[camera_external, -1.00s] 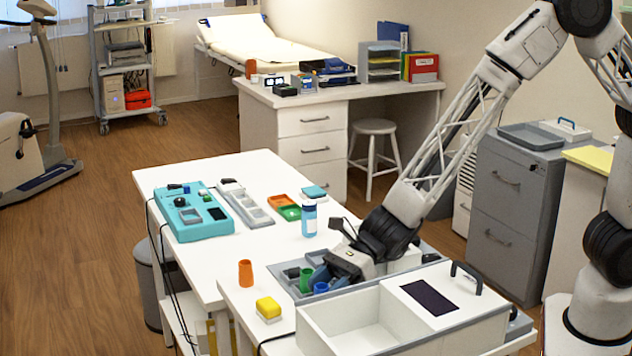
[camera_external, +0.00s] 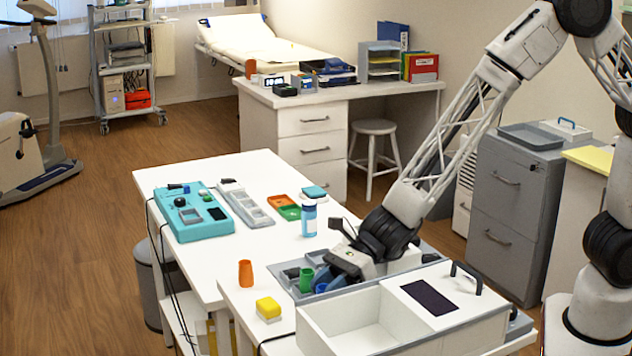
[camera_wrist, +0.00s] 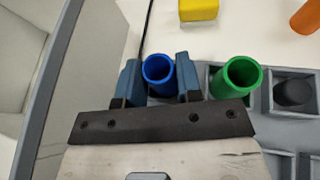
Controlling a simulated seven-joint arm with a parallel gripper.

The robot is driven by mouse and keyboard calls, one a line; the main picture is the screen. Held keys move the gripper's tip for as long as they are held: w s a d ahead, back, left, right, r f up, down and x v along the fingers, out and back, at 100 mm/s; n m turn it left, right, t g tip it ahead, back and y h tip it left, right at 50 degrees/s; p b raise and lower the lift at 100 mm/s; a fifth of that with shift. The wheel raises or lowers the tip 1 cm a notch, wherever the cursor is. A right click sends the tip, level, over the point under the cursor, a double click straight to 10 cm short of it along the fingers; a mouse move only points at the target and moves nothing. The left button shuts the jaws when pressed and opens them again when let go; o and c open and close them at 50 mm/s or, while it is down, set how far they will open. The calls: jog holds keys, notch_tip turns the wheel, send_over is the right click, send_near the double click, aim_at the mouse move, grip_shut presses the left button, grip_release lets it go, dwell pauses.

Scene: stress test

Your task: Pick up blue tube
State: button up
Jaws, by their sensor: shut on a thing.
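The blue tube (camera_wrist: 158,70) stands between the two fingers of my gripper (camera_wrist: 158,80) in the wrist view, its open top facing the camera. The fingers are closed against its left and right sides. In the external view the blue tube (camera_external: 321,287) shows only partly, low in the grey tray, with my gripper (camera_external: 328,277) over it. The green tube (camera_wrist: 237,78) stands in a tray compartment just right of the fingers; it also shows in the external view (camera_external: 306,280). I cannot tell whether the blue tube is clear of the tray floor.
A white open box (camera_external: 350,325) stands close in front of the tray. A yellow block (camera_external: 268,307) and an orange cup (camera_external: 245,273) stand on the white table to the left. A blue-capped bottle (camera_external: 309,218) stands behind the tray. A black round piece (camera_wrist: 293,92) sits in a right compartment.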

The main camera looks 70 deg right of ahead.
jog(key=shift+r, duration=0.1)
jog(key=shift+r, duration=4.9)
